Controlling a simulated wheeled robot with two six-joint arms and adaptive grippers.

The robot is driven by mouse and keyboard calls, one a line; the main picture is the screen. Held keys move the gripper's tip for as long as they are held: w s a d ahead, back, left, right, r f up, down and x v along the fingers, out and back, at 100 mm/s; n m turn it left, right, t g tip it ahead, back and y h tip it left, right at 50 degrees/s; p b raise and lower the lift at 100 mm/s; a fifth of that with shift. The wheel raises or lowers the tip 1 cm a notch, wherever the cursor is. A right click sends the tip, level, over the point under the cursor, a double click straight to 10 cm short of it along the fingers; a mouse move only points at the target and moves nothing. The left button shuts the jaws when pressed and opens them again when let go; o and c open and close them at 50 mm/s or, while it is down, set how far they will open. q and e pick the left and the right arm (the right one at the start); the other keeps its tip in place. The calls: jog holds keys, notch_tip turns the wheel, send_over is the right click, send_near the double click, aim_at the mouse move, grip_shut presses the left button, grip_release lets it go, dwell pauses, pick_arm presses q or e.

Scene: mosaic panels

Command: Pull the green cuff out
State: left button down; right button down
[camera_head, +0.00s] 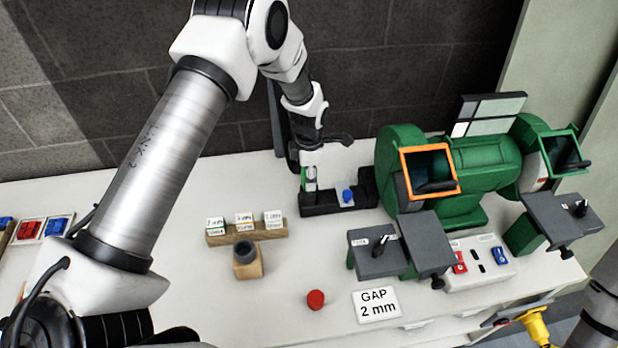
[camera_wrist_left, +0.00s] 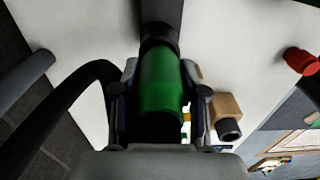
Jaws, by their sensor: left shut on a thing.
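The green cuff (camera_wrist_left: 160,85) fills the middle of the left wrist view, between the two fingers of my left gripper (camera_wrist_left: 158,105). Its far end is black and meets a dark strip. In the head view my left gripper (camera_head: 312,178) is at the left end of a dark rack (camera_head: 322,206), and only a thin edge of the green cuff (camera_head: 303,173) shows beside the fingers. The gripper is shut on the cuff. I cannot tell how deep the cuff sits in the rack. My right gripper is out of view.
A blue knob (camera_head: 348,195) stands on the rack. A green bench grinder (camera_head: 482,172) is close to the right. A wooden block with labelled cards (camera_head: 246,233), a small wooden holder (camera_head: 247,268) and a red cap (camera_head: 315,299) are in front. The table front left is clear.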

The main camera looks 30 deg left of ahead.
pick_arm(q)
jog(key=shift+r+p, duration=1.45)
jog(key=shift+r, duration=0.6)
jog(key=shift+r+p, duration=2.4)
jog(key=shift+r, duration=0.6)
